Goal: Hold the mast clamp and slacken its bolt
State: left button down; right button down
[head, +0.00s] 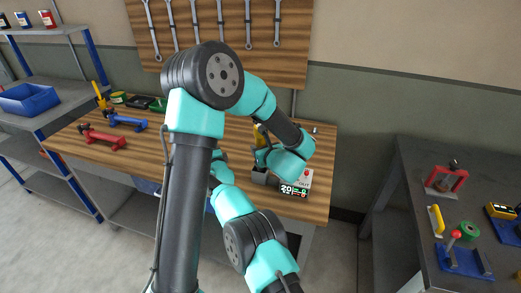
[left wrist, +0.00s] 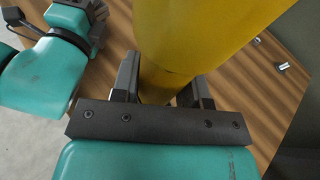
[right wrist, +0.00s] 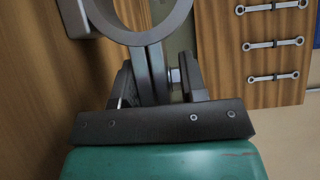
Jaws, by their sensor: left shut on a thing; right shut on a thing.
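My left gripper (head: 263,156) is over the right part of the workbench. In the left wrist view its fingers (left wrist: 160,88) are shut on a thick yellow cylindrical body (left wrist: 200,35), which fills the top middle. A little of that yellow body shows in the head view (head: 257,138). In the right wrist view, the mast clamp (right wrist: 178,28) is a grey ring with two parallel ears and a bolt (right wrist: 174,76) across them. My right gripper (right wrist: 153,85) is shut on the clamp's ears, with the bolt beside one finger. In the head view my left arm hides the right gripper.
A display box (head: 294,189) stands at the workbench's (head: 317,205) right front. Red (head: 101,138) and blue (head: 124,121) tools lie at its left. Wrenches hang on a board (head: 292,50). A dark side table (head: 420,165) at right holds several fixtures.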

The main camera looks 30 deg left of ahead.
pick_arm(q)
jog(key=shift+r, duration=0.15)
jog(key=shift+r, duration=0.6)
jog(key=shift+s+d+f+t+y, duration=0.15)
jog(key=shift+s+d+t+y, duration=0.25)
jog(key=shift+d+y, duration=0.35)
jog(key=shift+s+d+f+t+y, duration=0.15)
jog(key=shift+s+d+t+y, duration=0.25)
jog(key=shift+d+y, duration=0.35)
notch_tip(320, 180, up, 6)
jog(key=s+d, duration=0.1)
jog(key=d, duration=0.1)
jog(key=s+d+r+h, duration=0.1)
jog(key=s+d, duration=0.4)
jog(key=d, duration=0.4)
jog(key=s+d+g+h, duration=0.1)
jog(key=s+d+h, duration=0.1)
jog(key=s+d, duration=0.3)
jog(key=shift+d+r+g, duration=0.3)
jog(key=shift+d+r, duration=0.1)
jog(key=shift+d, duration=1.65)
